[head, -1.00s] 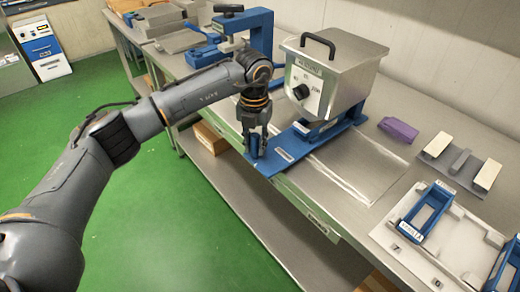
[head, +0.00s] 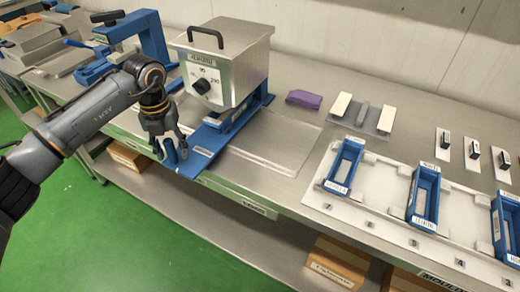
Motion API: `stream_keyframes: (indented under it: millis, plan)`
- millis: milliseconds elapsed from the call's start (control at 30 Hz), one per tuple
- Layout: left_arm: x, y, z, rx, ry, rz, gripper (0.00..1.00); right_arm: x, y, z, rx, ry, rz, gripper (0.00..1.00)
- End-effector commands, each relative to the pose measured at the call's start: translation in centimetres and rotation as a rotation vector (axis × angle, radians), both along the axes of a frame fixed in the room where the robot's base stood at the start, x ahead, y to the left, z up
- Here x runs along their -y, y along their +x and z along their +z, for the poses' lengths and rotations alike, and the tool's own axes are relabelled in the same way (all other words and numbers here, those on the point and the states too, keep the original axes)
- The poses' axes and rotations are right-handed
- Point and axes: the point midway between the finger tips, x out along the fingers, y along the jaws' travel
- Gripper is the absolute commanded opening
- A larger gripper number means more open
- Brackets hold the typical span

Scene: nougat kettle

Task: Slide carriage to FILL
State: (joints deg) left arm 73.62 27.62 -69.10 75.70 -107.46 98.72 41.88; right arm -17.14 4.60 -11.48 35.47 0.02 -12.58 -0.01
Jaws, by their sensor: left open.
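The steel kettle (head: 228,60) with a black handle and a dial stands on the bench at the upper left. A blue carriage or rail plate (head: 207,142) with white labels runs from under it to the front edge of the bench. An upright blue handle (head: 170,152) stands at the plate's front end. My left gripper (head: 171,157) is open and points down at this handle, with its fingers around or just beside it; contact cannot be told. The FILL mark cannot be read. My right gripper is not in view.
A blue press frame (head: 153,38) stands left of the kettle. A purple block (head: 304,99) and a grey holder (head: 361,114) lie to the right. A pale tray (head: 383,204) holds blue moulds (head: 424,195).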

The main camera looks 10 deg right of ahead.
Motion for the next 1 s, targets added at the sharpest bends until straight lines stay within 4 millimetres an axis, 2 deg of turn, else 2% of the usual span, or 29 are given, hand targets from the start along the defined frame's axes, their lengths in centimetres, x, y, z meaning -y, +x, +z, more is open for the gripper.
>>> stream_keyframes:
  millis: [167,1000]
  plan:
    - [1.5,-1.1,0.2,-0.001,-0.001,-0.005,0.47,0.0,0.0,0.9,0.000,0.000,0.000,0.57]
    - [15.1,-10.9,0.5,0.000,-0.005,-0.007,0.47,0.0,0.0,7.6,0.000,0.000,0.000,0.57]
